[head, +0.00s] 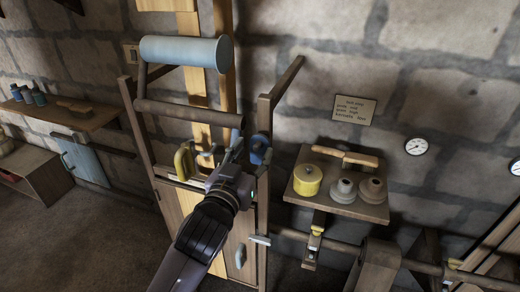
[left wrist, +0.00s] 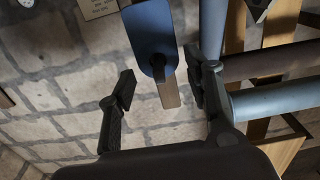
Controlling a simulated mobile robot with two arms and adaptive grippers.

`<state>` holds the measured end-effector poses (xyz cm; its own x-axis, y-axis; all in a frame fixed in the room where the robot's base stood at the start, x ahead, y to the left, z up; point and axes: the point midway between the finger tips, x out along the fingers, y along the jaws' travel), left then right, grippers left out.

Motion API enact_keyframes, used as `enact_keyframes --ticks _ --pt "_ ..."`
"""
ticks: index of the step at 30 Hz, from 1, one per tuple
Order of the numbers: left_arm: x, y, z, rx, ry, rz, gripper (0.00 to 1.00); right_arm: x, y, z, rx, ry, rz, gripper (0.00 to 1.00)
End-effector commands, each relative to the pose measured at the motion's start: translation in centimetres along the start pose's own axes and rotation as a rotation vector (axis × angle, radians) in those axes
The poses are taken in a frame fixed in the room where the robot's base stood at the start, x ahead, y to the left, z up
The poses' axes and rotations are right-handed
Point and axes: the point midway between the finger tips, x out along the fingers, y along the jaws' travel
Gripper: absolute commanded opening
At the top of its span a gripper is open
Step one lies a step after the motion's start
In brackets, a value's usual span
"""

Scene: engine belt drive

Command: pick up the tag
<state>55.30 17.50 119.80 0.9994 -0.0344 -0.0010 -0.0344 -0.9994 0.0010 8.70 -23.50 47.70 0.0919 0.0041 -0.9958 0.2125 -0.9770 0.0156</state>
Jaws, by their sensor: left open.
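A blue piece that looks like the tag (head: 260,149) hangs by the right post of the wooden frame in the head view. In the left wrist view the blue tag (left wrist: 151,30) is a flat, rounded plate with a brown strip at its end. My left gripper (head: 224,160) is open, just left of the tag in the head view. In the left wrist view the fingers of my left gripper (left wrist: 161,86) stand apart, with the tag's end and brown strip showing between them. I cannot tell how deep the tag lies between them. My right gripper is not in view.
The wooden frame carries a light blue roller (head: 180,50) and a brown roller (head: 188,113). A yellow hook-shaped part (head: 183,163) is left of my gripper. A shelf (head: 308,191) at right holds a yellow spool (head: 307,180) and two grey-brown spools. A written sign (head: 355,110) is on the wall.

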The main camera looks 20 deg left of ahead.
Motion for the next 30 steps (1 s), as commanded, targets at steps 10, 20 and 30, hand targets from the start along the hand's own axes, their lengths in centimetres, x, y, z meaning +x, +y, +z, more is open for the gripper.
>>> enact_keyframes --ticks 10,20,30 --pt "4.4 0.2 -0.2 0.002 0.000 0.000 0.47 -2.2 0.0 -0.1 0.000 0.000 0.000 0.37" --pt "5.1 0.2 0.1 0.001 0.000 0.000 0.47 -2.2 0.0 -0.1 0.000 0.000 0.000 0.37" --pt "5.1 0.2 0.1 0.001 0.000 0.000 0.24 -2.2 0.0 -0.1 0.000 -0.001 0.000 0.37"
